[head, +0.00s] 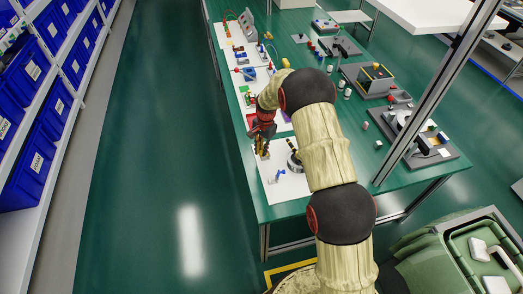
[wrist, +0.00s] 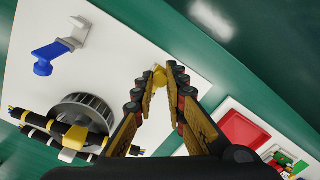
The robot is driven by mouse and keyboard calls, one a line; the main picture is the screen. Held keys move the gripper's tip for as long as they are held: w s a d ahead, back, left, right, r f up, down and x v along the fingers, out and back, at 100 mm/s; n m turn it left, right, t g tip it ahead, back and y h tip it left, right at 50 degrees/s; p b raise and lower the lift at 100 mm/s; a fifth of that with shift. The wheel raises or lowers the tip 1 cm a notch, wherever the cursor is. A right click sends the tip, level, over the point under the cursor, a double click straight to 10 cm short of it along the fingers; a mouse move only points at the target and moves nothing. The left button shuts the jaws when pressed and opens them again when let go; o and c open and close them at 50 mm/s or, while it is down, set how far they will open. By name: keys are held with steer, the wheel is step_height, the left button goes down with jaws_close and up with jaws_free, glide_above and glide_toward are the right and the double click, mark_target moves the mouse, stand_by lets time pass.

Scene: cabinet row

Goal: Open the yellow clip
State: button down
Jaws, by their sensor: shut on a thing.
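My gripper (wrist: 160,74) has its fingertips closed around a small yellow clip (wrist: 159,79) over the white board (wrist: 112,62). The fingers hide most of the clip, so I cannot tell whether it is open or shut. In the head view my gripper (head: 262,150) is above the board's left part. A blue clip (wrist: 43,62) on a grey bracket (wrist: 75,36) stands on the same board, apart from the fingers. A bundle of black and coloured cables (wrist: 70,136) lies across a grey round part (wrist: 85,108).
A red tray (wrist: 242,131) is beside the board in the wrist view. In the head view, several boards and fixtures stand farther along the green table (head: 335,125). Shelves with blue bins (head: 38,125) line the left side. The floor between (head: 165,150) is clear.

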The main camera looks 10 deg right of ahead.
steer(key=y, duration=0.1)
steer(key=d+y, duration=0.1)
steer(key=y, duration=0.1)
steer(key=shift+w+d+r, duration=0.1)
steer(key=shift+d+r, duration=0.15)
steer(key=shift+r, duration=0.1)
steer(key=y+b, duration=0.1)
steer(key=d+y+b, duration=0.1)
steer(key=y, duration=0.1)
steer(key=shift+d+r+y, duration=0.1)
steer(key=shift+d+y, duration=0.2)
steer(key=d+y+b, duration=0.1)
steer(key=y, duration=0.1)
steer(key=d+y+b, duration=0.1)
steer(key=y, duration=0.1)
steer(key=shift+b, duration=0.4)
steer(key=shift+d+f+y+b, duration=0.15)
steer(key=shift+d+y+b, duration=0.1)
steer(key=shift+y+b, duration=0.5)
steer(key=shift+d+f+y+b, duration=0.1)
steer(key=shift+d+y+b, duration=0.25)
steer(key=shift+y, duration=0.6)
steer(key=shift+a, duration=0.1)
steer(key=c, duration=1.9)
jaws_free()
steer(key=shift+o, duration=0.7)
